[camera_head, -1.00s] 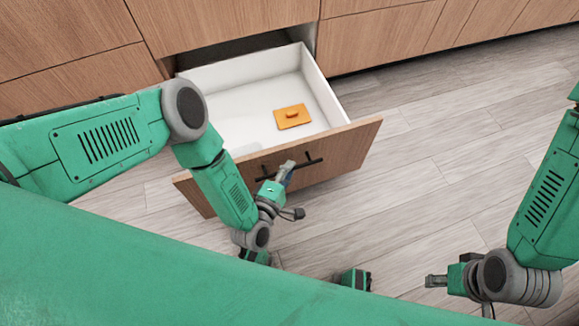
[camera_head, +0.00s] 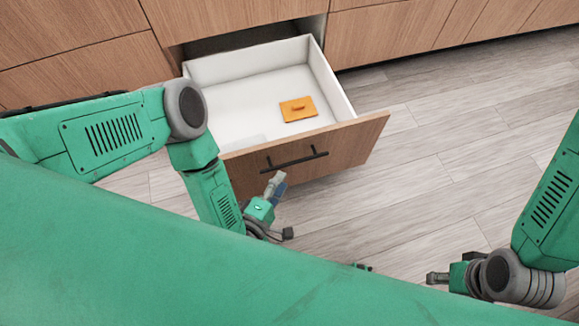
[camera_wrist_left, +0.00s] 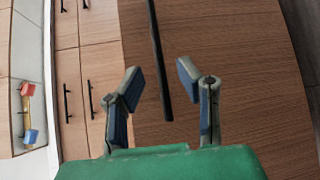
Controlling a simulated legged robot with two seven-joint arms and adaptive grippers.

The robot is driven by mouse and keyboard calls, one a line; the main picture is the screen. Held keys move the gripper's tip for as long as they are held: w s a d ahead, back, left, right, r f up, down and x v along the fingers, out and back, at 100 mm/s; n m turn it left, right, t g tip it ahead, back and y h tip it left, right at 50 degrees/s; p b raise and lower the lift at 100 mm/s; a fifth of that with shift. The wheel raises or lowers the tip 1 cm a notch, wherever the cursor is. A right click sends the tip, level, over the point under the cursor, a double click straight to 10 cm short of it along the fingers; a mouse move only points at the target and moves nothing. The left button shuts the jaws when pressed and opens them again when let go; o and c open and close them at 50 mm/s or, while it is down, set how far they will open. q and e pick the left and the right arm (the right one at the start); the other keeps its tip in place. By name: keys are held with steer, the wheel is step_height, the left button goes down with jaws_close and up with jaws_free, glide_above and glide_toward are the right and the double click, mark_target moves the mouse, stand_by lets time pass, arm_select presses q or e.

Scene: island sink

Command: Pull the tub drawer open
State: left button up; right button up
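The tub drawer (camera_head: 342,153) has a wood front and a white inside, and stands pulled well out of the cabinet. Its black bar handle (camera_head: 293,160) runs across the front; in the left wrist view the handle (camera_wrist_left: 159,60) ends between and beyond the fingertips. My left gripper (camera_head: 277,182) is just below the handle and apart from it in the head view. In the left wrist view its two blue-padded fingers (camera_wrist_left: 158,88) are spread wide with nothing held. My right gripper (camera_head: 437,279) is low at the right, far from the drawer; its finger opening is too small to judge.
An orange flat piece with a small knob (camera_head: 298,108) lies inside the drawer. Wood cabinet fronts (camera_head: 390,38) line the back. The light plank floor (camera_head: 440,130) to the right of the drawer is clear.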

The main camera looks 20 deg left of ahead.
arm_select(q)
steer(key=shift+v, duration=2.1)
steer(key=s+a+r+m+g+y, duration=0.2)
steer(key=s+a+r+m+g, duration=0.25)
steer(key=a+m+g, duration=0.35)
steer(key=s+a+r+m+g+y, duration=0.1)
steer(key=s+a+r+m+g, duration=0.2)
steer(key=s+a+m+g, duration=0.5)
step_height(320, 180, up, 14)
steer(key=w+m+p, duration=0.2)
steer(key=p, duration=1.1)
steer(key=shift+d+f+t, duration=0.15)
steer(key=shift+d+t, duration=0.1)
steer(key=shift+t, duration=0.05)
steer(key=shift+w, duration=0.15)
